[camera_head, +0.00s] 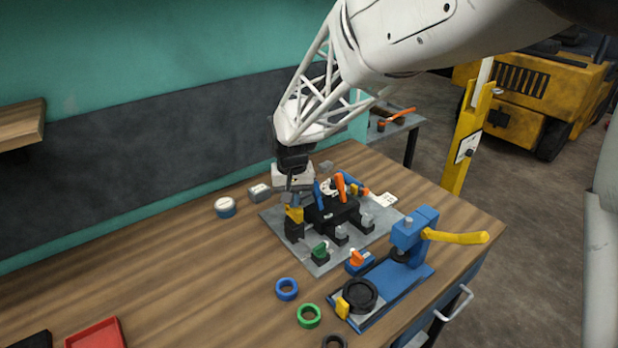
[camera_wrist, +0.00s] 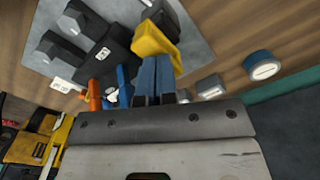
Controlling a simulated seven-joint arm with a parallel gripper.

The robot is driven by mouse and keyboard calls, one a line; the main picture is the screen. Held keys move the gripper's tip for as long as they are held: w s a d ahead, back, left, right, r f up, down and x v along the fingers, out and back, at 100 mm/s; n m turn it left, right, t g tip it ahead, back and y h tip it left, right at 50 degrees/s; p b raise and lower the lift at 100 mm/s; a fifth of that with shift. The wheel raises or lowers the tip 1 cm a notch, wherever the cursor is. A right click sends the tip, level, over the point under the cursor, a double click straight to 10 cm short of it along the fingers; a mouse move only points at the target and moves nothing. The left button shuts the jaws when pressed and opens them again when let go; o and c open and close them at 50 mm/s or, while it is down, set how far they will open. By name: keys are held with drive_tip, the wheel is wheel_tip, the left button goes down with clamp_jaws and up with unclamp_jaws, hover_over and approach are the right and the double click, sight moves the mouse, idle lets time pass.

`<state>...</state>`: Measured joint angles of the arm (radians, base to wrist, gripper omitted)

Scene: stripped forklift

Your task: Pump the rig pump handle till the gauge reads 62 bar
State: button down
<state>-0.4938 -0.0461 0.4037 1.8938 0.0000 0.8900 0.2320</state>
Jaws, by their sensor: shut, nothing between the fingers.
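A yellow handle-like piece (camera_head: 294,214) stands on a black base at the left of the black rig block (camera_head: 335,215), and looks like the pump handle. In the wrist view the yellow piece (camera_wrist: 158,42) is just beyond my fingertips. My gripper (camera_head: 292,198) is directly above it, pointing down. In the wrist view my gripper's blue fingers (camera_wrist: 155,65) are together and empty; I cannot tell whether they touch the yellow piece. A small round white face (camera_wrist: 102,54) on the black block may be the gauge; its reading is too small to tell.
The rig stands on a grey plate (camera_head: 317,262). Blue and orange levers (camera_head: 341,186) rise close to my gripper's right. A blue press (camera_head: 414,235) with a yellow lever stands at the right. A round tin (camera_head: 225,207) sits at the left. The left bench is mostly clear.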

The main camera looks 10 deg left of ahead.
drive_tip(key=shift+f, duration=0.9)
drive_tip(key=shift+r, duration=2.95)
drive_tip(key=shift+s+d+r, duration=0.1)
drive_tip(key=shift+d, duration=0.15)
drive_tip(key=s+d+r+m+t, duration=0.1)
drive_tip(key=s+d+r, duration=0.4)
drive_tip(key=d, duration=0.4)
drive_tip(key=s+d+r+m, duration=0.1)
drive_tip(key=s+d+r, duration=0.1)
drive_tip(key=s+d, duration=0.6)
drive_tip(key=s+d+m+t, duration=0.1)
drive_tip(key=s+d, duration=1.3)
drive_tip(key=s, duration=0.1)
drive_tip(key=shift+s+d+f+t, duration=0.2)
drive_tip(key=shift+s+t, duration=0.1)
drive_tip(key=shift+s, duration=0.1)
